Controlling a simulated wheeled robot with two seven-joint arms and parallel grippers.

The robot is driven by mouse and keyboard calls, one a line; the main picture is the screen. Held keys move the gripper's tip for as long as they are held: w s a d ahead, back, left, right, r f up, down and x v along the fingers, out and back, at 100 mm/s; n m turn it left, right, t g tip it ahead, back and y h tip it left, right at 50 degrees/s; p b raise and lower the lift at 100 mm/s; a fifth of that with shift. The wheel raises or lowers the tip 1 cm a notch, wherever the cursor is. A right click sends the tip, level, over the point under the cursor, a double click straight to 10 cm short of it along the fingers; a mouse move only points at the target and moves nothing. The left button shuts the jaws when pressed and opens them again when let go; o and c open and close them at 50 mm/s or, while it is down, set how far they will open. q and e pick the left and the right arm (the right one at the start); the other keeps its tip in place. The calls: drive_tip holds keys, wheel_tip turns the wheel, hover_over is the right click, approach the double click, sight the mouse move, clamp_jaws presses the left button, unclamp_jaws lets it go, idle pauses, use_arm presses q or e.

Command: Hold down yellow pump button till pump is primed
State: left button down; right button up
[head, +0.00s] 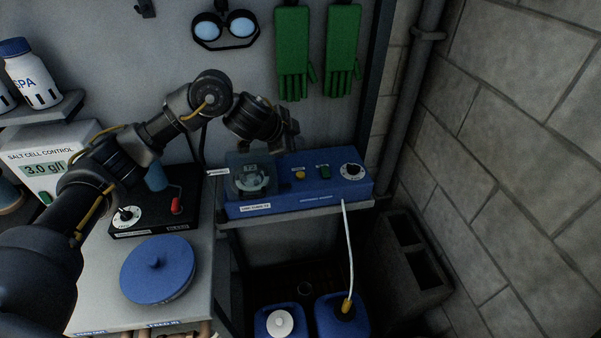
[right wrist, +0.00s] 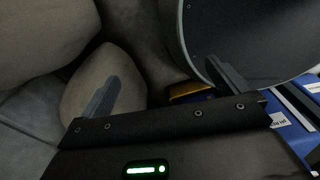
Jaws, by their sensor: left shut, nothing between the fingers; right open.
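The yellow pump button (head: 300,174) sits on the top face of the blue dosing pump (head: 325,187), which rests on a grey shelf. A green button (head: 324,170) and a dark knob (head: 351,171) lie to its right. My left gripper (head: 292,148) is shut and empty, just above and behind the yellow button in the head view; a gap seems to show between them. The pump's clear round head (head: 250,180) is at its left end. My right gripper (right wrist: 165,75) shows only in the right wrist view, its two fingers apart and nothing between them.
A black box with a red switch (head: 176,205) and a blue round lid (head: 158,268) are left of the pump. Blue containers (head: 341,317) stand below, one joined by a white tube (head: 348,250). A block wall (head: 520,150) bounds the right.

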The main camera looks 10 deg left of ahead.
use_arm(q)
drive_tip(key=b, duration=0.8)
hover_over(297, 176)
wheel_tip(297, 176, down, 7)
drive_tip(key=shift+f, duration=0.5)
drive_tip(key=shift+f+b, duration=0.3)
drive_tip(key=shift+f, duration=0.25)
use_arm(e)
wheel_tip(297, 176, down, 9)
drive_tip(key=w, duration=0.1)
drive_tip(key=shift+w+r, duration=0.2)
drive_tip(key=shift+w, duration=0.15)
drive_tip(key=shift+w, duration=0.15)
use_arm(q)
drive_tip(key=shift+f, duration=0.2)
